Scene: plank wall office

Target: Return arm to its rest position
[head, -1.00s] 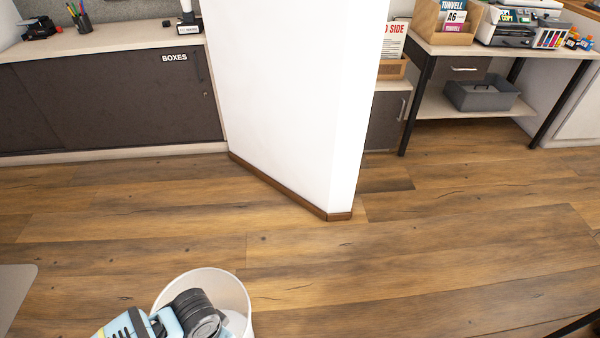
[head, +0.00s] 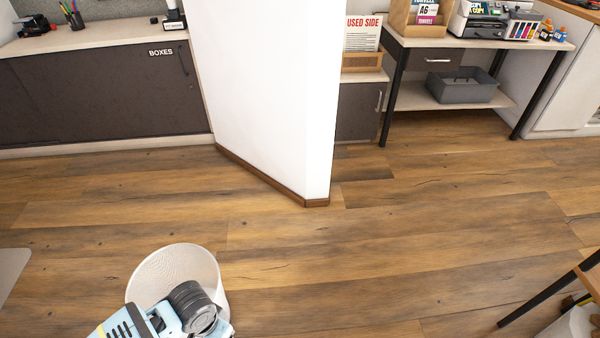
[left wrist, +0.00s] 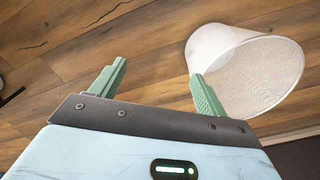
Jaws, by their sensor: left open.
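My left arm (head: 165,318) reaches in at the bottom of the head view, in front of a white waste bin on the floor; its fingertips are hidden there. In the left wrist view the left gripper (left wrist: 157,82) has its two green fingers wide apart, with nothing between them. The white bin (head: 150,275) is partly covered by my arm in the head view. In the left wrist view the bin (left wrist: 262,80) lies beyond the right finger, its mouth facing right, and nothing shows inside it. My right gripper is not in view.
A white wall end (head: 270,100) juts out at the centre. Dark cabinets (head: 100,95) stand at back left. A black-legged table (head: 400,100) with a grey tray (head: 461,86) stands at back right. A dark-legged piece of furniture (head: 545,295) enters at lower right. The middle wooden floor (head: 400,240) is clear.

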